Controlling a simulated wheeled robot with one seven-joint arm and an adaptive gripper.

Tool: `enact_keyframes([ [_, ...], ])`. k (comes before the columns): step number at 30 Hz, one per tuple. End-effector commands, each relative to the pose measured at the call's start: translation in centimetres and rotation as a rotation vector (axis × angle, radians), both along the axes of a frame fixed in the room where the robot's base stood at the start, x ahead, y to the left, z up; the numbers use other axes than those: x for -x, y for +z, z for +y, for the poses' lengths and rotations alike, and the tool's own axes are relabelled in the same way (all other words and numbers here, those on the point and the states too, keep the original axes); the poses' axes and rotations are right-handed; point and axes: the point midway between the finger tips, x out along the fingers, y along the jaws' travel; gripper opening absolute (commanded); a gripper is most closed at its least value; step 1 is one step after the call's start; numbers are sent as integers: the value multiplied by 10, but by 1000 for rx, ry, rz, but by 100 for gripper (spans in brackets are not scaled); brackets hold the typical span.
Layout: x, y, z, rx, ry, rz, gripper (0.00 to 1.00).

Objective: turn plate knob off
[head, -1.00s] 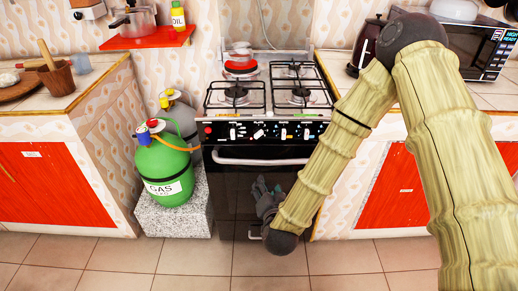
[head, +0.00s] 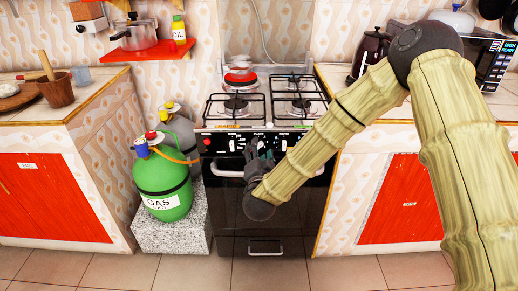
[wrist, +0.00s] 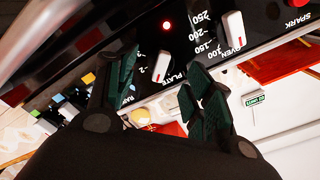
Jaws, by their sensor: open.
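The plate knob (wrist: 161,66) is a white bar-shaped knob beside the printed word PLATE in the wrist view. It stands tilted in the picture, between my two dark green fingertips, with dark panel visible on both sides of it. My gripper (wrist: 160,58) is open and no contact with the knob can be made out.
The white oven knob (wrist: 235,28) and a red light (wrist: 166,25) are near the plate knob. A green gas bottle (head: 163,183) stands left of the stove (head: 300,215). Free floor lies in front.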

Motion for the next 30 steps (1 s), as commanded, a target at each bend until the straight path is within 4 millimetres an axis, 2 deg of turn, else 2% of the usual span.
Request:
enact_keyframes([
  [6, -19, 0, 0, 0, 0, 0, 52],
  [17, -22, 0, 0, 1, 1, 1, 52],
  [25, -22, 0, 0, 1, 1, 1, 6],
  [30, -22, 0, 0, 6, 1, 1, 6],
])
